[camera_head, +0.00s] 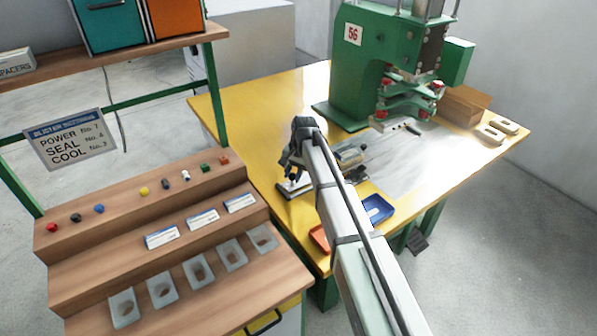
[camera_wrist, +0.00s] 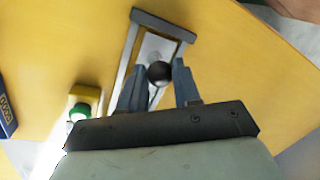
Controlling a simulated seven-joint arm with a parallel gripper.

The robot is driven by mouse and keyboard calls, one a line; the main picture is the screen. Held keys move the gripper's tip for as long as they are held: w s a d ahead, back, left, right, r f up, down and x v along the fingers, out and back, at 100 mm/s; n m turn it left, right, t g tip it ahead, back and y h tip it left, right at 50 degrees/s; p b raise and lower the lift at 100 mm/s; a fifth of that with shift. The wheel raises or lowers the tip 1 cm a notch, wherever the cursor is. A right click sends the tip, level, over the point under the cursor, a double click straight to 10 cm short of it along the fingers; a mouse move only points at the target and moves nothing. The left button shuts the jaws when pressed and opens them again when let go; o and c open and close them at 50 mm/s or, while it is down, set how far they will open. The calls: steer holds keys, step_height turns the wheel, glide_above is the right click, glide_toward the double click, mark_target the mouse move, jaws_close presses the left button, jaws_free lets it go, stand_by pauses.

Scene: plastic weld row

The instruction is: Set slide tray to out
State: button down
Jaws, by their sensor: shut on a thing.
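The slide tray (camera_wrist: 153,48) is a grey-framed slide with a pale plate and a dark round knob (camera_wrist: 159,71), seen in the wrist view on the yellow table. My gripper (camera_wrist: 160,76) has its two fingers on either side of the knob and is shut on it. In the head view my gripper (camera_head: 291,172) is low over the table's left part, in front of the green press. The slide tray's pale end (camera_head: 290,190) shows just below it there, and my arm hides much of the rest.
The green press (camera_head: 352,75) stands at the back of the yellow table (camera_head: 270,95). A blue tray (camera_head: 378,210) and an orange tray (camera_head: 319,238) lie near the front edge. A green button (camera_wrist: 79,112) sits beside the slide. A stepped wooden rack (camera_head: 130,225) stands left.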

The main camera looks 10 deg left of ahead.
steer(key=shift+s+a, duration=0.25)
steer(key=shift+s, duration=0.05)
steer(key=c, duration=0.8)
jaws_free()
steer(key=shift+w, duration=0.1)
steer(key=shift+d, duration=0.1)
step_height(320, 180, up, 14)
steer(key=d, duration=0.2)
steer(key=shift+s+d+f, duration=0.25)
